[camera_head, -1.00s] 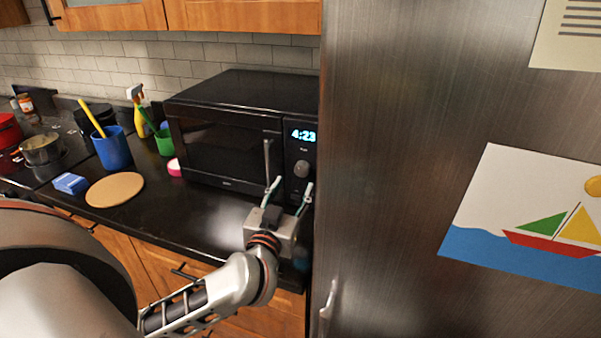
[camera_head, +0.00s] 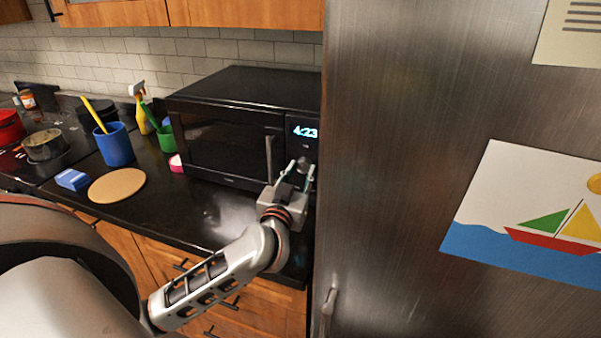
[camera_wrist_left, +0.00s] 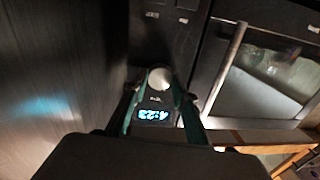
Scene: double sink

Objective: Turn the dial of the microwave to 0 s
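The black microwave (camera_head: 225,145) stands on the counter against the fridge, its display (camera_head: 304,131) lit with 4:23. Its round grey dial (camera_head: 304,163) is below the display, partly covered by my left gripper. My left gripper (camera_head: 301,169) is open, its two thin fingers pointing at the control panel on either side of the dial. In the left wrist view, which shows the microwave upside down, the dial (camera_wrist_left: 159,78) appears between the fingertips (camera_wrist_left: 156,88). I cannot tell if the fingers touch it. My right gripper is not in view.
The steel fridge (camera_head: 400,200) stands close on the right of the microwave and gripper. The microwave's door handle (camera_head: 268,158) is just left of the gripper. A blue cup (camera_head: 114,146), a round board (camera_head: 117,185) and a blue sponge (camera_head: 72,179) sit on the counter's left.

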